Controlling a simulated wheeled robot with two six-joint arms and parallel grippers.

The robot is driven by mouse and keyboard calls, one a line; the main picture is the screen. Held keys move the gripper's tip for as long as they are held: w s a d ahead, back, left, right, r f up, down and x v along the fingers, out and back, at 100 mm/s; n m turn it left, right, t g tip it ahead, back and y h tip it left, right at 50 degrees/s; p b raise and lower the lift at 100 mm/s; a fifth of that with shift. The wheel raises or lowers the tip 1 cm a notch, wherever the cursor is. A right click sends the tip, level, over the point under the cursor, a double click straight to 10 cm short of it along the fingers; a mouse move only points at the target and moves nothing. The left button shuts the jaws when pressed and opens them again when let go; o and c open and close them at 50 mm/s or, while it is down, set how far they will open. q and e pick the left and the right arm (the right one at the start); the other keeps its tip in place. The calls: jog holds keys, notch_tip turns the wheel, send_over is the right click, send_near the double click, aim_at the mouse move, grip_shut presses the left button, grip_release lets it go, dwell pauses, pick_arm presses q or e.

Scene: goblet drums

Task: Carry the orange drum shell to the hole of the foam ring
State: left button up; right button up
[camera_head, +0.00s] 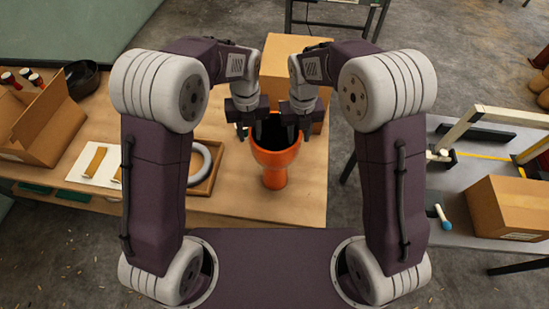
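The orange drum shell (274,166) is goblet-shaped, with a wide open bowl on top and a narrower foot. It looks upright at the right part of the wooden table; whether its foot touches the table I cannot tell. My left gripper (252,130) is at the left side of its rim and my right gripper (299,131) at the right side. Each seems to have one finger outside the rim and one over the dark mouth. Whether they clamp the wall is unclear. The pale grey foam ring (205,158) lies in a shallow wooden tray (205,190), left of the drum, partly hidden by my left arm.
A cardboard box (297,55) stands behind the grippers. An open carton (40,122), a dark bowl (81,76) and a white sheet (82,172) with tan pieces are on the left. A grey side table (470,190) with another box (512,207) stands right, across a gap.

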pick_arm(q)
jog(key=shift+f, duration=0.65)
pick_arm(e)
jog(key=shift+f, duration=0.65)
pick_arm(q)
jog(key=shift+d+f, duration=0.15)
jog(key=shift+f, duration=0.45)
pick_arm(e)
jog(key=shift+d+f, duration=0.2)
jog(key=shift+f, duration=0.45)
jog(key=shift+a, duration=0.1)
pick_arm(q)
jog(key=shift+c, duration=1.2)
pick_arm(e)
jog(key=shift+c, duration=1.2)
pick_arm(q)
grip_shut()
pick_arm(e)
grip_shut()
pick_arm(q)
jog(key=shift+w, duration=0.1)
pick_arm(e)
jog(key=shift+r, duration=0.1)
